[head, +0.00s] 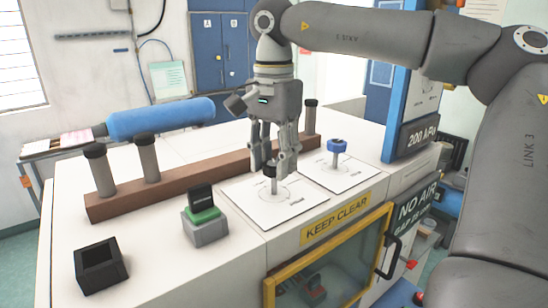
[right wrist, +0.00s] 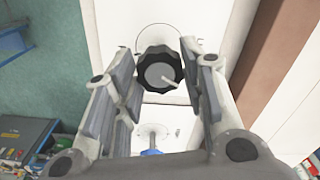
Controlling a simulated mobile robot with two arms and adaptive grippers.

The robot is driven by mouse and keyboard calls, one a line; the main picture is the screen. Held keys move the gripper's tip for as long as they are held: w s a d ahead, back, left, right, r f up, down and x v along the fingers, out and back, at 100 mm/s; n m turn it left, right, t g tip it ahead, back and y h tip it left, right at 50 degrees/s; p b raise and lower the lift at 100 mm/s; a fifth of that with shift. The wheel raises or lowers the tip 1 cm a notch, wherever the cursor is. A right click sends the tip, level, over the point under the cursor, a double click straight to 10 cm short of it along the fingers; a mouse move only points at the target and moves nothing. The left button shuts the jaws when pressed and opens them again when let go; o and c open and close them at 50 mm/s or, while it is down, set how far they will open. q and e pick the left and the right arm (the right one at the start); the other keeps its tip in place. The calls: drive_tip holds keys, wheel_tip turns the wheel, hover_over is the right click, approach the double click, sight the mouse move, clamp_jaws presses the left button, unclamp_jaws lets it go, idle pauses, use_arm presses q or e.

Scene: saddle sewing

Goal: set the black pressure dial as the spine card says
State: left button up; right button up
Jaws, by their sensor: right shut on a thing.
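The black dial (head: 270,171) stands on a white printed plate (head: 290,211) on the bench top. My right gripper (head: 272,165) points down over it and is shut on it. In the right wrist view the black dial (right wrist: 158,70) has a scalloped rim, a grey cap and a pale pointer aimed to the lower right, and it sits between the fingers (right wrist: 163,75). A blue dial (head: 337,146) stands on its own plate to the right, apart from the gripper. I cannot tell which sheet is the spine card, and no setting is readable. My left gripper is not in view.
A brown rail (head: 160,192) with dark-capped posts runs behind the plates, near a blue roll (head: 160,118). A green-and-black block on a grey base (head: 205,230) and an open black box (head: 100,266) stand at left. A yellow-framed window (head: 330,262) is below the bench edge.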

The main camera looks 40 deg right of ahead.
sight(274, 163)
drive_tip(key=n, duration=0.5)
drive_tip(key=shift+r+n, duration=0.1)
drive_tip(key=shift+n, duration=0.2)
idle(0.4)
drive_tip(key=o, duration=1)
wheel_tip(274, 163, up, 12)
drive_tip(key=shift+f, duration=0.1)
idle(0.5)
